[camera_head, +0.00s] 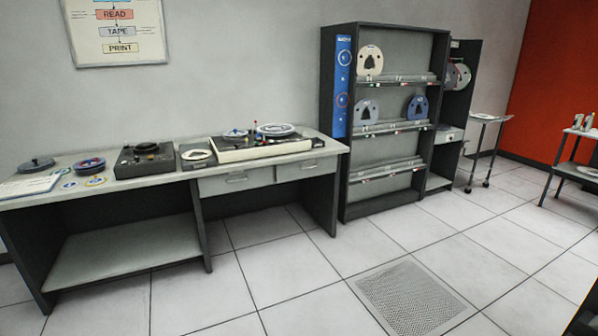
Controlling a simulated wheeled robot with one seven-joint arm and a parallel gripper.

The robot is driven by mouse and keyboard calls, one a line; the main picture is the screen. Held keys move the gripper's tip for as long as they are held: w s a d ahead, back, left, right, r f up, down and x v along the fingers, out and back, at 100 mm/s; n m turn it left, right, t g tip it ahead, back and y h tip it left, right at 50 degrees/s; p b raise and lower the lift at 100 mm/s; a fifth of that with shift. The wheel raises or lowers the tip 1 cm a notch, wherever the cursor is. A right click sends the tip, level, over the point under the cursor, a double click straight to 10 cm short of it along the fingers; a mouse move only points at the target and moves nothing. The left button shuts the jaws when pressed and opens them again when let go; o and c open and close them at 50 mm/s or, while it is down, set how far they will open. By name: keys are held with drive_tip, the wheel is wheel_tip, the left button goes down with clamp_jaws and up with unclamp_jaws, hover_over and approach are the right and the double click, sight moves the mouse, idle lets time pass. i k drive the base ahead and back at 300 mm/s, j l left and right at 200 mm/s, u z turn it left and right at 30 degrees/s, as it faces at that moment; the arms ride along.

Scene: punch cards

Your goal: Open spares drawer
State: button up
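A long desk (222,164) with a pale top stands along the wall on the left. Two pale drawers sit side by side under its right half: a left drawer (250,178) and a right drawer (290,173). Both have a small handle on the front and look shut. I see no label that tells which one is the spares drawer. My gripper is not in view.
Tape reels and machines, including a black unit (143,163), stand on the desk. A dark shelf rack (333,95) with reels stands right of it. Trolleys are at the right. The tiled floor (300,270) before the desk is clear, with a perforated panel (408,297).

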sight(320, 166)
drive_tip(key=i, duration=2.65)
drive_tip(key=i+j+z, duration=0.1)
drive_tip(key=i, duration=1.25)
drive_tip(key=i+j+z, duration=0.1)
drive_tip(key=i+z, duration=0.15)
drive_tip(key=i, duration=0.15)
